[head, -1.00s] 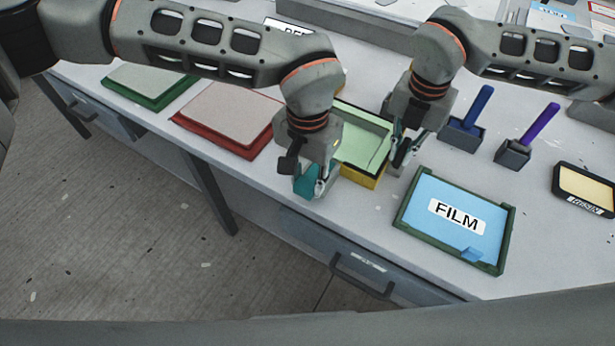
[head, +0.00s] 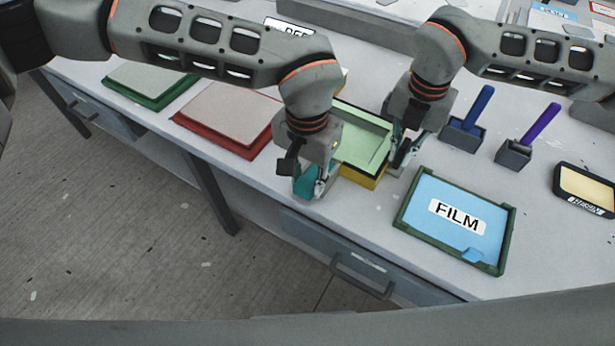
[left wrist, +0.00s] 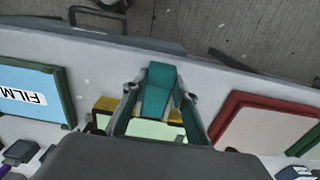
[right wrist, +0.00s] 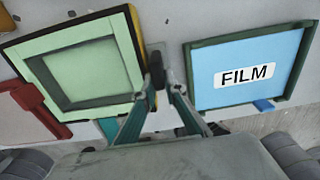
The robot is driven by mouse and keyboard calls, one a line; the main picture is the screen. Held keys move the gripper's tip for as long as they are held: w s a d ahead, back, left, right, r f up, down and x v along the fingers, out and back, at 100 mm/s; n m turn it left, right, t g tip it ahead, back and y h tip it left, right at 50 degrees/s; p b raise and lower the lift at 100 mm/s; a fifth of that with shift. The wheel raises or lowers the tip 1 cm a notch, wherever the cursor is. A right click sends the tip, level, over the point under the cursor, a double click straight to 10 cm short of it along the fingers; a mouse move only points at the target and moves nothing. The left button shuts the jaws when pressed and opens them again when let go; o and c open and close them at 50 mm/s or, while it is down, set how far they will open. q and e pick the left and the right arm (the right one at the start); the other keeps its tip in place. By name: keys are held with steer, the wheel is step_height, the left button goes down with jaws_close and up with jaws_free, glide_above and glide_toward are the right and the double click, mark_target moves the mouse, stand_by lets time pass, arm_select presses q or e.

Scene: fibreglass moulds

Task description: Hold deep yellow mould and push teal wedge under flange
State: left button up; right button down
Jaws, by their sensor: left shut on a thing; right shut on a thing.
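The deep yellow mould (head: 358,178) stands near the table's front edge, with a pale green inside and a dark rim. My left gripper (head: 310,188) is shut on the teal wedge (head: 303,178) at the mould's front left side. The wedge shows between the fingers in the left wrist view (left wrist: 157,92), close to the mould's yellow side. I cannot tell whether its tip is under the flange. My right gripper (head: 400,155) is shut on the mould's right edge; the mould also shows in the right wrist view (right wrist: 130,40). The gripped edge is partly hidden by the fingers.
A blue FILM tray (head: 420,222) with a green frame lies right of the mould. Red (head: 240,148) and green (head: 150,98) framed moulds lie to the left. Blue-handled (head: 470,130) and purple-handled (head: 515,150) tools stand at the right. A black-framed tray (head: 585,190) lies far right.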

arm_select(q)
steer(key=shift+w+d+r, duration=0.1)
steer(key=shift+w+d, duration=0.15)
steer(key=shift+w, duration=0.05)
stand_by(0.8)
steer(key=shift+s+a+f, duration=0.25)
steer(key=shift+s, duration=0.1)
stand_by(1.0)
steer(key=shift+w+d, duration=0.1)
steer(key=shift+w, duration=0.05)
stand_by(0.5)
steer(key=o, duration=1.2)
steer(key=shift+w+d, duration=0.1)
steer(key=shift+r, duration=0.2)
step_height(320, 180, up, 12)
steer(key=shift+f, duration=0.1)
